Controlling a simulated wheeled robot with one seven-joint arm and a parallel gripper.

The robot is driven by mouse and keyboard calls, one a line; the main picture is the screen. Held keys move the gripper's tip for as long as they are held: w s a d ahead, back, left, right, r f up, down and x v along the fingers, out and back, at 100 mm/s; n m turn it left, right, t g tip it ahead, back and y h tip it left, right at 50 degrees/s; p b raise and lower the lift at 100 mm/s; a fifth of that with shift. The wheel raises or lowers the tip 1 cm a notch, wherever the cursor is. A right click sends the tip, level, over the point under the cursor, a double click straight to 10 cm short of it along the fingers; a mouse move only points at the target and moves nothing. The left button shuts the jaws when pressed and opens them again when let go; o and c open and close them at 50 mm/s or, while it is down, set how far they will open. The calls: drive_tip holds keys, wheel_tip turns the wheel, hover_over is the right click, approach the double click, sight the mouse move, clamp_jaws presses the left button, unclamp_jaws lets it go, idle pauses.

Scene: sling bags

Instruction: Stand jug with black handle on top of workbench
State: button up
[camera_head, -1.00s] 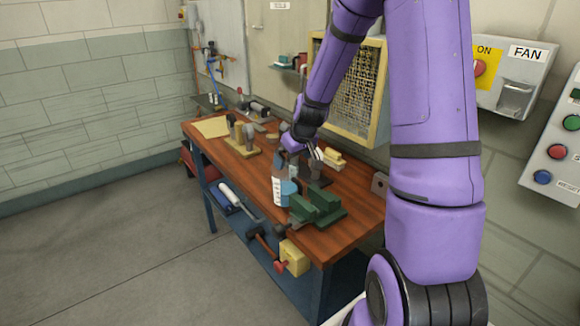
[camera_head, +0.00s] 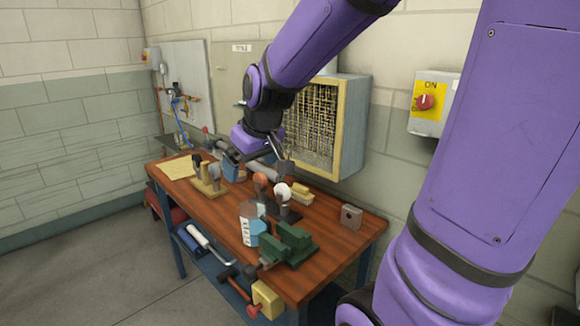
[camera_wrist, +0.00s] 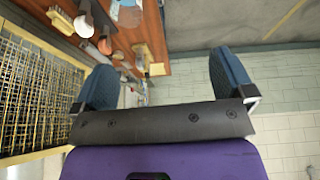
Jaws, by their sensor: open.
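The workbench (camera_head: 330,225) has a brown wooden top and blue legs, and its top also shows in the wrist view (camera_wrist: 180,38). A pale container with a white label and blue side (camera_head: 250,228) stands upright near its front edge. I cannot make out a black handle on it, so I cannot tell if it is the jug. My gripper (camera_head: 242,168) hangs over the back of the bench, left of the middle. In the wrist view its two blue fingers (camera_wrist: 163,80) are wide apart with nothing between them.
A green vise (camera_head: 288,243) sits right of the container. Round-headed tools (camera_head: 282,192) and a wooden brush (camera_head: 300,194) stand behind it. A wooden tool block (camera_head: 206,188) and yellow paper (camera_head: 175,168) are farther left. A mesh-fronted cabinet (camera_head: 345,130) is on the wall. The bench's right end has free room.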

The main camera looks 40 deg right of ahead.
drive_tip(key=s+a+r, duration=0.2)
drive_tip(key=s+r, duration=0.1)
drive_tip(key=s, duration=0.5)
drive_tip(key=s+a+r, duration=0.2)
drive_tip(key=s+r, duration=0.1)
drive_tip(key=s, duration=0.5)
drive_tip(key=shift+s+m, duration=0.35)
drive_tip(key=shift+m, duration=0.05)
